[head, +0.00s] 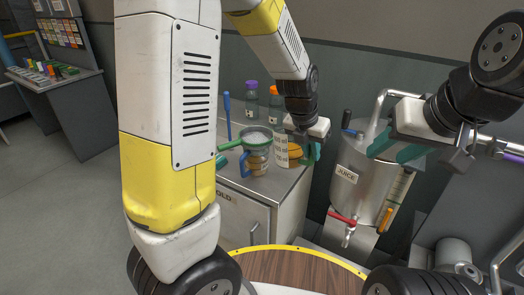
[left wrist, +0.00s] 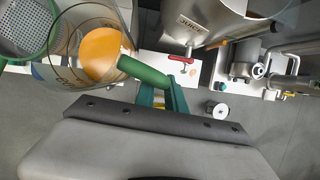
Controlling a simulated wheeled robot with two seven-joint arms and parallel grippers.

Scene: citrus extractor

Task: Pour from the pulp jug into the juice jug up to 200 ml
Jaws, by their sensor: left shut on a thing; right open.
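A clear jug with orange contents, which I take as the pulp jug (head: 281,150), is at the counter's right end. Its green handle shows in the left wrist view (left wrist: 143,72), between the teal fingers of my left gripper (head: 310,151). The gripper is shut on this handle. I cannot tell whether the jug touches the counter. To its left stands a blue-handled jug, apparently the juice jug (head: 257,162), with a green strainer (head: 256,137) on top. The strainer's mesh shows in the left wrist view (left wrist: 25,28). My right gripper (head: 395,149) is open beside the steel tank.
The steel tank (head: 352,198) labelled JUICE, with a red tap (head: 342,216), stands right of the counter (head: 243,188). Bottles with purple (head: 251,100) and orange (head: 273,100) caps stand behind the jugs. A round wooden top (head: 290,272) is in front.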

